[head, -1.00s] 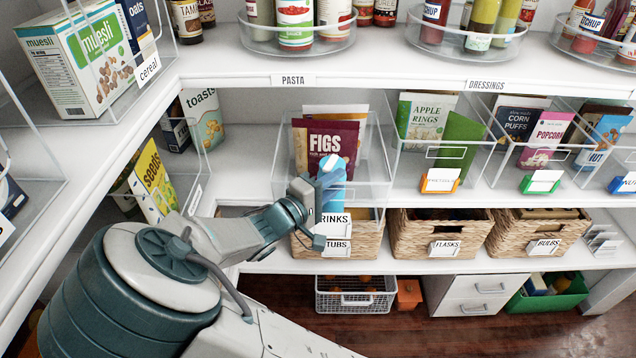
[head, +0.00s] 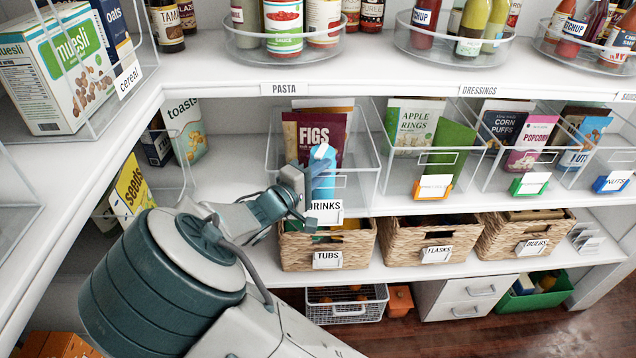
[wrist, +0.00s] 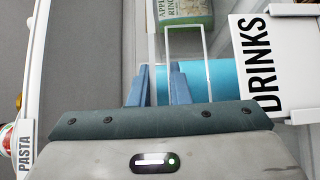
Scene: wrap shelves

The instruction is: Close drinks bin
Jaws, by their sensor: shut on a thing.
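The drinks bin (head: 368,190) is a clear bin on the middle shelf with a white DRINKS label (head: 324,206). It holds a purple FIGS pouch (head: 318,135) and a blue item (head: 323,180). Its front sticks out slightly past the neighbouring bins. My gripper (head: 300,178) is at the bin's front, left of the label. In the wrist view, my gripper (wrist: 156,82) has its two blue fingers at the white wire handle (wrist: 185,27), shut on it. The exact contact is partly hidden. The label also shows there (wrist: 262,65).
Clear bins with apple rings (head: 415,125) and popcorn (head: 530,140) stand to the right. Wicker baskets, TUBS (head: 300,250) and FLASKS (head: 410,242), sit on the shelf below. An upper shelf edge (head: 385,88) overhangs the bin. A seeds box (head: 132,185) is at left.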

